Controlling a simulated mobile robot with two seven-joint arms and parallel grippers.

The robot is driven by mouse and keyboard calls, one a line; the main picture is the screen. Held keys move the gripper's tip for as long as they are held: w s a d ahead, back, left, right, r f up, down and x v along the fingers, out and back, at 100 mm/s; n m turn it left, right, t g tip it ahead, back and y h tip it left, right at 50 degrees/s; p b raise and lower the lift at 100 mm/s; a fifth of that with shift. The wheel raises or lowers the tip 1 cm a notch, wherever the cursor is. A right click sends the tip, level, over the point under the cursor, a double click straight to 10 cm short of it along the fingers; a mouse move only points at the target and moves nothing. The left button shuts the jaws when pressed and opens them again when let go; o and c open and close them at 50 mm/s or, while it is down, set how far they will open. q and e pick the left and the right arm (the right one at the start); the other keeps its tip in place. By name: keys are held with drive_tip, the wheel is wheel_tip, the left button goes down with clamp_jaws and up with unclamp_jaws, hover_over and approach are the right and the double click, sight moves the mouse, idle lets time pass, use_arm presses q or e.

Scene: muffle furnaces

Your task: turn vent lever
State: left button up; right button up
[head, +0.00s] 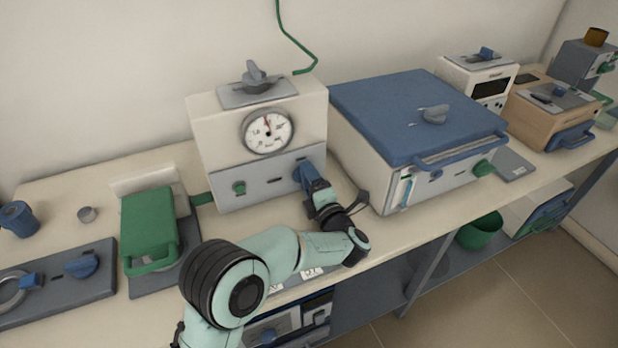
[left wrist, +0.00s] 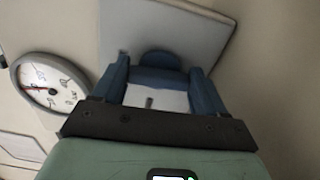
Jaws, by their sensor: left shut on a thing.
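The box with the round gauge (head: 268,132) has a grey front panel (head: 262,172) with a green knob (head: 239,187) on its left and a blue knob on its right. My left gripper (head: 306,176) is at the right of this panel, shut on the blue knob and mostly hiding it. In the left wrist view, the blue knob (left wrist: 160,60) shows between my two blue fingers, in front of a grey plate (left wrist: 205,35). A grey lever (head: 254,75) stands on a plate on top of the box. I cannot tell from its look which part is the vent lever.
A large blue-lidded furnace (head: 415,110) stands close to the right of my left wrist. A green press-like device (head: 150,225) stands left of the box. The bench's front edge (head: 420,243) runs below my arm.

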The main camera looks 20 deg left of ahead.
use_arm(q)
drive_tip(key=shift+f+m, duration=0.1)
drive_tip(key=shift+m, duration=0.3)
use_arm(e)
drive_tip(key=shift+s+a+r, duration=0.2)
drive_tip(key=shift+s+r, duration=0.15)
drive_tip(key=shift+s, duration=0.1)
use_arm(q)
drive_tip(key=o, duration=1.1)
drive_tip(key=shift+s, duration=0.1)
drive_tip(key=shift+c, duration=0.2)
